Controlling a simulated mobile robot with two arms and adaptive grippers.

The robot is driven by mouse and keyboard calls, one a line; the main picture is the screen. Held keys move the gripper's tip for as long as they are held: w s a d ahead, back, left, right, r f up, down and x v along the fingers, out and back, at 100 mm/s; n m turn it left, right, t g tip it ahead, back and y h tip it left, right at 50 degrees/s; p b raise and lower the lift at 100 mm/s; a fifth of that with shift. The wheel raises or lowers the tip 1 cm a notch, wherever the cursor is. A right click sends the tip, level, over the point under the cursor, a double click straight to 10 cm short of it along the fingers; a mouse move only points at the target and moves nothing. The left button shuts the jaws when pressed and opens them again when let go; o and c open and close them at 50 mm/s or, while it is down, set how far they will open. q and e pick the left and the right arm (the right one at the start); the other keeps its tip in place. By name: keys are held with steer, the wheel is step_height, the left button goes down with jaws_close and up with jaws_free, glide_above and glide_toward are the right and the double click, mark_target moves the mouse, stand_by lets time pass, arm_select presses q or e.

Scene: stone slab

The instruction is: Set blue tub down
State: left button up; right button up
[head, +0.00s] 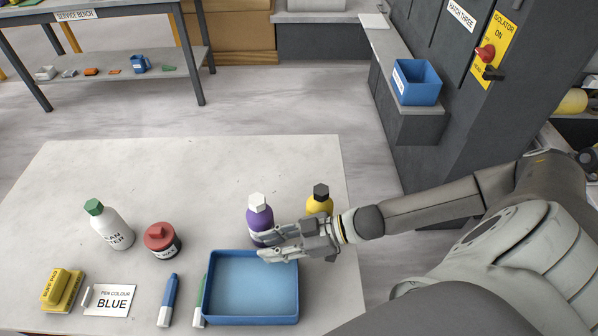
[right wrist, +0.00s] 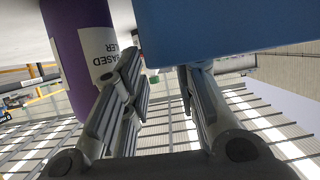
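A shallow blue tub (head: 251,321) is at the front of the pale stone slab and looks level, resting on it. My right gripper (head: 268,246) is at the tub's far rim, between the tub and a purple bottle (head: 260,220). In the right wrist view its two fingers (right wrist: 160,78) are spread apart, with the blue tub wall (right wrist: 225,30) just beyond the tips and the purple bottle (right wrist: 70,40) to the left. No tub wall shows clearly gripped, and contact is hard to tell. My left gripper is out of view.
A yellow bottle (head: 319,202) stands behind my right gripper. A white bottle (head: 113,229), a red jar (head: 162,241), a blue marker (head: 168,299), a "BLUE" card (head: 110,301) and a yellow block (head: 62,287) are left. A blue bin (head: 417,84) sits on the ledge. The slab's far left is clear.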

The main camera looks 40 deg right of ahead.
steer(key=v, duration=0.8)
steer(key=shift+d+r, duration=0.2)
steer(key=shift+d, duration=0.05)
steer(key=shift+s, duration=0.15)
